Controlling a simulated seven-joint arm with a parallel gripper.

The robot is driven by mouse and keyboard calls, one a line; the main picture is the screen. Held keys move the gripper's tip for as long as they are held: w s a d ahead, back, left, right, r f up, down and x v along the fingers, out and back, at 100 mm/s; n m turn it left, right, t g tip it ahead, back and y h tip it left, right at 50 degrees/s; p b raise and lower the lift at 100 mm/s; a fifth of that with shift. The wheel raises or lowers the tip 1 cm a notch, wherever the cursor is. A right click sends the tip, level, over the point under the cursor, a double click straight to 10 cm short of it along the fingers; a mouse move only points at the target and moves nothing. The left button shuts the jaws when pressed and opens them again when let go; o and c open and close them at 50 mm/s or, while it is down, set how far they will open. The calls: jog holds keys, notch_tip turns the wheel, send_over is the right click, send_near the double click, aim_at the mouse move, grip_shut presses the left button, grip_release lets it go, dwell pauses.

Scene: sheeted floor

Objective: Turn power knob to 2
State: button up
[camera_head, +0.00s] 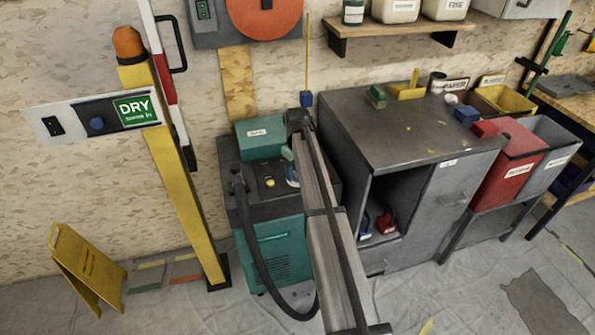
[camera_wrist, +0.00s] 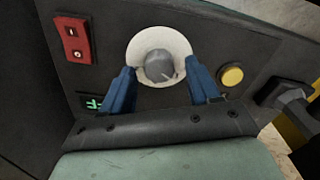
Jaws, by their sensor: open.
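The power knob (camera_wrist: 158,66) is a round grey knob on a white dial disc (camera_wrist: 180,44), set in the dark sloped panel of a teal machine (camera_head: 275,258). My gripper (camera_wrist: 160,68) is open, with one blue finger on the left and one on the right of the knob. The fingertips overlap the dial's lower edge in the wrist view; I cannot tell whether they touch the knob. The knob's pointer and the dial numbers are not readable. In the head view, my arm hides most of the knob area.
A red switch (camera_wrist: 73,40) and a small green display (camera_wrist: 92,103) are left of the dial. A yellow button (camera_wrist: 232,76) is close to the right finger, with a black plug (camera_wrist: 288,98) farther right. A grey cabinet (camera_head: 405,130) stands right of the machine, a yellow post (camera_head: 180,170) left.

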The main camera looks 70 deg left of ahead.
jog(key=shift+f, duration=0.25)
jog(key=c, duration=1)
jog(key=shift+c, duration=0.2)
jog(key=shift+m, duration=0.3)
jog(key=m, duration=1.1)
jog(key=shift+w, duration=0.1)
